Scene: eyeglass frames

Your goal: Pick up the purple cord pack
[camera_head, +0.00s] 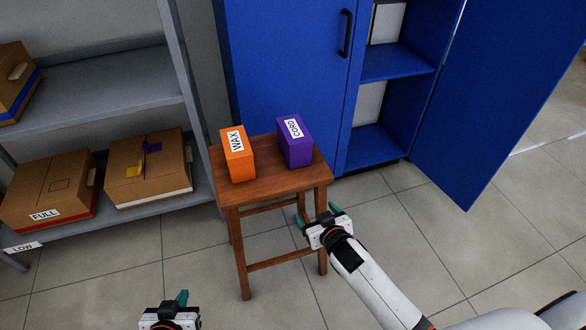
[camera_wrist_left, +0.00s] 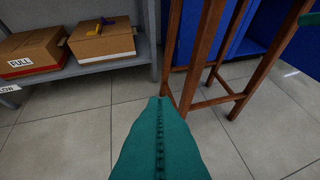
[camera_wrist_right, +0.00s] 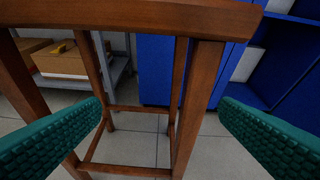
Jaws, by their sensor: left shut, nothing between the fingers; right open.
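The purple cord pack (camera_head: 295,143) stands upright on the right half of a wooden stool (camera_head: 285,192), with a white CORD label. The orange WAX pack (camera_head: 238,157) stands to its left, a small gap apart. My right gripper (camera_head: 317,215) is open and empty, in front of the stool's right side and below the level of its top. In the right wrist view its two green fingers (camera_wrist_right: 165,125) are wide apart, with the stool's edge and legs beyond. My left gripper (camera_head: 182,297) is shut and empty, low at the bottom of the head view. The packs show in neither wrist view.
A blue cabinet (camera_head: 280,60) stands behind the stool, its right door (camera_head: 490,90) swung open. A grey shelf (camera_head: 95,80) at the left holds cardboard boxes, one marked FULL (camera_head: 50,190). Tiled floor (camera_head: 110,285) is clear in front.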

